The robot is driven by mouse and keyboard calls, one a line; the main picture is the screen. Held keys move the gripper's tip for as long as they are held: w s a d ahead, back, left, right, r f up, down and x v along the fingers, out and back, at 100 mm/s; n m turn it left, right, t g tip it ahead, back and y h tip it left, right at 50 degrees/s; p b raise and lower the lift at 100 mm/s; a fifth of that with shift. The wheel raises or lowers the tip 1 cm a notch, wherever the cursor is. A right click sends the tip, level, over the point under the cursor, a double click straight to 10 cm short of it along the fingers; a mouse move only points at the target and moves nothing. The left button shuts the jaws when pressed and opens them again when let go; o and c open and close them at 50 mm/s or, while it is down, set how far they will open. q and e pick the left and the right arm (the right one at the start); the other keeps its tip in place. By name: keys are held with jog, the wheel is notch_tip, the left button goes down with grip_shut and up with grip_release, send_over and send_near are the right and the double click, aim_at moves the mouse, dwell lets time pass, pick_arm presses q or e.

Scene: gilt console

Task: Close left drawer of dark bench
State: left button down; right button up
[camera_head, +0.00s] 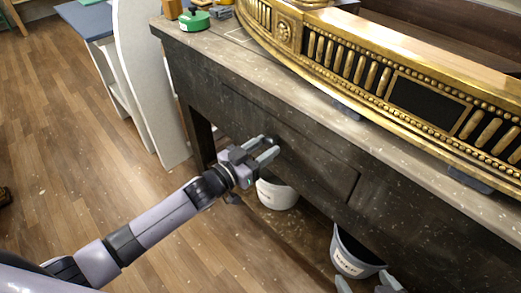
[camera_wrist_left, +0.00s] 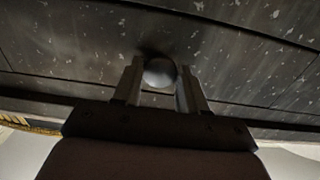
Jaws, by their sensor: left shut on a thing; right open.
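The dark bench (camera_head: 180,62) runs diagonally across the head view. Its left drawer (camera_head: 300,145) has a dark, speckled front that looks about level with the bench face; any small gap is hard to tell. My left gripper (camera_head: 268,148) is at the drawer's round knob, shut on it. In the left wrist view the knob (camera_wrist_left: 159,73) sits between the two fingers, against the drawer front (camera_wrist_left: 80,50). My right gripper (camera_head: 366,285) is open at the bottom edge of the head view, with only its finger ends showing.
A gilt console rail (camera_head: 350,65) lies on the bench top, with a green tin (camera_head: 194,20) at the far left end. The wooden floor at left is clear.

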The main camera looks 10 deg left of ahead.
pick_arm(q)
jog(key=shift+w+r, duration=0.1)
jog(key=shift+r, duration=0.05)
jog(key=c, duration=0.7)
grip_release()
jog(key=shift+d, duration=0.1)
jog(key=shift+c, duration=0.2)
jog(key=shift+o, duration=0.5)
jog(key=shift+w+d, duration=0.1)
jog(key=shift+w, duration=0.05)
jog(key=p+v, duration=0.1)
jog(key=v, duration=0.6)
